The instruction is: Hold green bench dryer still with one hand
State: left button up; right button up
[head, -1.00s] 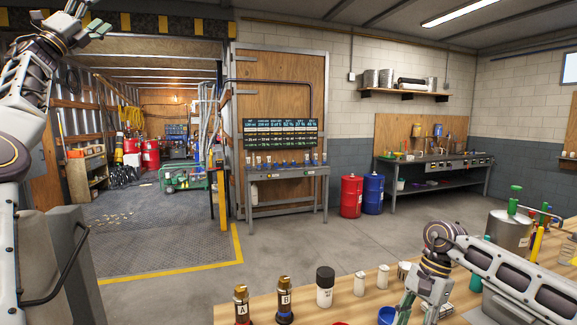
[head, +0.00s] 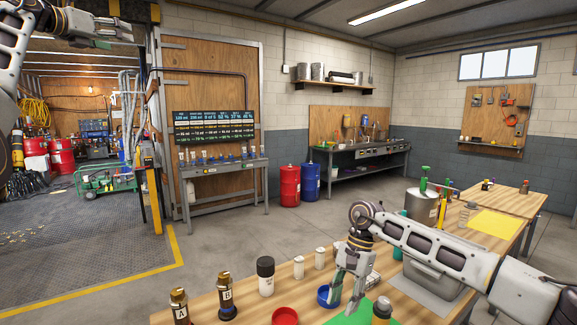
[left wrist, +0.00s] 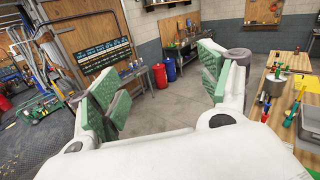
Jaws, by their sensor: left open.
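I cannot pick out a green bench dryer for certain. A green sheet or flat thing (head: 352,315) lies at the front edge of the bench, partly cut off by the frame. A green wheeled machine (head: 105,180) stands far back at the left. My left gripper (head: 122,36) is raised at the top left, away from the bench; the left wrist view shows its green-padded fingers (left wrist: 160,88) wide apart with nothing between them. My right gripper (head: 346,303) points down over the bench beside a blue cup (head: 328,297), fingers apart, with nothing visible in them.
Bottles A (head: 180,308) and B (head: 227,298), a black-capped bottle (head: 265,277) and a red cup (head: 285,316) stand along the bench (head: 243,307). A silver pot (head: 422,206) and yellow sheet (head: 497,223) are at the right. The floor beyond is open.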

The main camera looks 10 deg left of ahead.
pick_arm(q)
jog(key=w+d+f+m+g+h, duration=0.3)
jog(key=w+d+f+m, duration=0.45)
jog(key=d+f, duration=0.5)
jog(key=w+d+f+m+g+h, duration=0.3)
jog(key=w+d+f+m, duration=0.3)
jog(key=w+d+f, duration=0.5)
jog(key=s+d+f+m+g+h, duration=0.1)
jog(key=d+f+g, duration=0.1)
jog(key=d+f, duration=0.5)
jog(key=s+d+f+m+g+h, duration=0.1)
jog(key=d+f+m+g, duration=0.15)
jog(key=f, duration=0.75)
jog(key=s+d+f+m+g, duration=0.1)
jog(key=d+f+g, duration=0.1)
jog(key=d+f, duration=0.5)
jog(key=s+d+f+m+g+h, duration=0.1)
jog(key=s+d+f+g, duration=0.2)
jog(key=s+f, duration=0.4)
jog(key=s+d+f+m+g+h, duration=0.1)
jog(key=s+d+f+g, duration=0.2)
jog(key=f, duration=1.3)
jog(key=s+d+f+m+g+h, duration=0.1)
jog(key=s+d+f+g+h, duration=0.1)
jog(key=s+d+f, duration=0.5)
jog(key=shift+s+f+g, duration=0.65)
jog(key=shift+s+f, duration=1.75)
jog(key=shift+f, duration=0.2)
jog(key=shift+d, duration=0.15)
